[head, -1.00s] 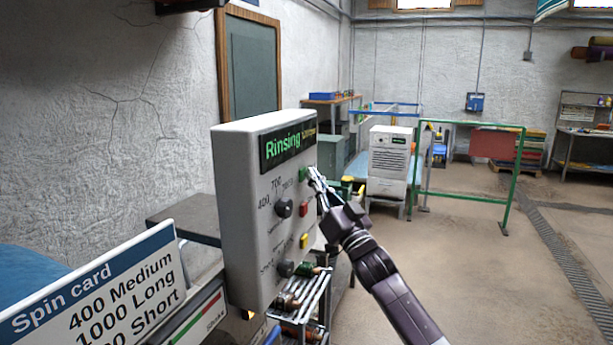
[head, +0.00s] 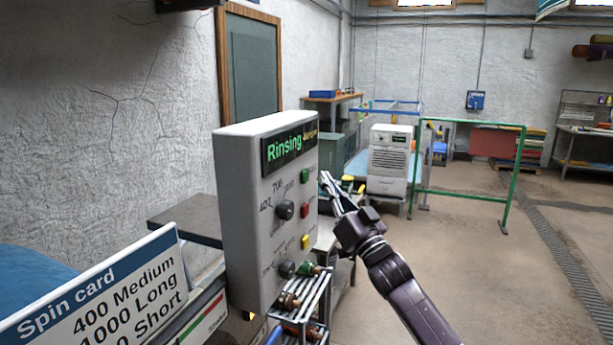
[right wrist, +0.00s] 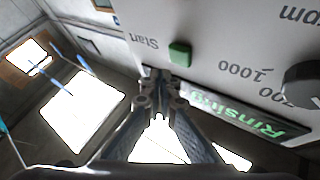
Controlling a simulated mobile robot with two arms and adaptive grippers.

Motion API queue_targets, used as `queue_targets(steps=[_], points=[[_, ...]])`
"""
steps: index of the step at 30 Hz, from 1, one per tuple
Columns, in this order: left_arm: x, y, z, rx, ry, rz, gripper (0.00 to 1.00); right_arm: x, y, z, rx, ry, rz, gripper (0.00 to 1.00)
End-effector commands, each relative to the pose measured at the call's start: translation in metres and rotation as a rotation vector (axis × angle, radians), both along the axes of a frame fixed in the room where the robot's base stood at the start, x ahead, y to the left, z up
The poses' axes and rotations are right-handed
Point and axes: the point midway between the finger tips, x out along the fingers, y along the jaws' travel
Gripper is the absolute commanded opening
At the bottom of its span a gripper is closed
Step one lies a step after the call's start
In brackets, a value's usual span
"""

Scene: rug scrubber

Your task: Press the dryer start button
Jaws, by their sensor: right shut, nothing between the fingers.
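A white control box (head: 240,215) stands at the left-centre, with a lit display (head: 287,147) reading "Rinsing" in green. On its face are a green button (head: 305,175), a red button (head: 304,210), a yellow button (head: 304,241) and two dark knobs. In the right wrist view the green button (right wrist: 180,53) has "Start" printed beside it. My right gripper (head: 324,176) is shut and empty, just right of the green button and apart from it in the head view. Its fingertips (right wrist: 160,74) point near the button in the wrist view. My left gripper is not in view.
A white vented unit (head: 388,165) stands behind, with a green frame (head: 470,124) to its right. A "Spin card" sign (head: 95,290) is at the front left. A rack (head: 305,305) with spools stands below the box. The floor on the right is clear.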

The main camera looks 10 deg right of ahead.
Motion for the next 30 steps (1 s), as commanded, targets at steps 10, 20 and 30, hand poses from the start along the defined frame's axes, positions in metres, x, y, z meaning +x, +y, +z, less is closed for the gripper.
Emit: queue_targets(steps=[10, 20, 30], points=[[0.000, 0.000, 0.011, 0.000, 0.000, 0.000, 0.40, -0.018, -0.026, 0.001, -0.001, -0.001, 0.000, 0.00], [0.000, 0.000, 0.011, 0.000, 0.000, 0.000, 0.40, -0.020, -0.029, 0.001, -0.001, -0.002, 0.001, 0.00], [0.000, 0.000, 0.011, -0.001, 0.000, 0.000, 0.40, -0.020, -0.029, 0.001, -0.001, -0.001, 0.000, 0.00]])
